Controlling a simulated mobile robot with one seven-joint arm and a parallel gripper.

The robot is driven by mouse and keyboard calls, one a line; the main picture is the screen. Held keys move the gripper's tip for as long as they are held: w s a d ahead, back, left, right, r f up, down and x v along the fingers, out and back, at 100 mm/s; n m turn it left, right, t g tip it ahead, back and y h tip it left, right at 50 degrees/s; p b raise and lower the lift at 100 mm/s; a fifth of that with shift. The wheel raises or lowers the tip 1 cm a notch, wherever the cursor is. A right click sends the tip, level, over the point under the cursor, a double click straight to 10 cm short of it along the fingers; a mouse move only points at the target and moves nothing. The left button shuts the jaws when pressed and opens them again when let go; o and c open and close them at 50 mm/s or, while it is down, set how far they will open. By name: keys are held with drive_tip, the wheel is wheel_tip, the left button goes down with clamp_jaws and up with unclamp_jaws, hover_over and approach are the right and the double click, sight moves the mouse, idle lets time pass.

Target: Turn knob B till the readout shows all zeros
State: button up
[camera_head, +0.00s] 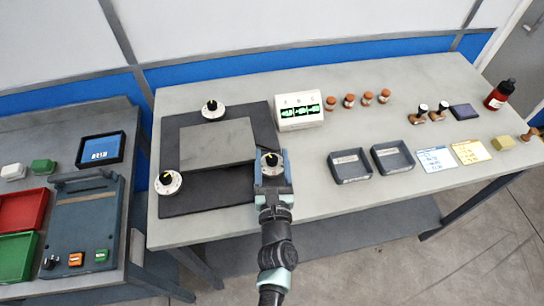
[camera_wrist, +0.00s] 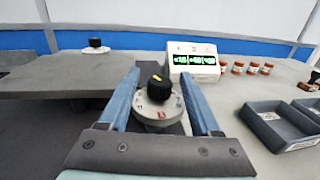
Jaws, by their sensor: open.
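Knob B (camera_wrist: 158,88) is a black knob with a yellow mark on a white dial lettered in red. It sits between the two open fingers of my gripper (camera_wrist: 158,100) in the wrist view, with a gap on each side.
Two similar knobs stand at the plate's back (camera_head: 211,107) and left (camera_head: 167,181). A raised grey slab (camera_head: 217,144) lies on the plate. Dark trays (camera_head: 349,166), several orange-brown jars (camera_head: 367,98) and a red bottle (camera_head: 499,95) are to the right.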

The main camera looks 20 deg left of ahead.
clamp_jaws()
idle(0.4)
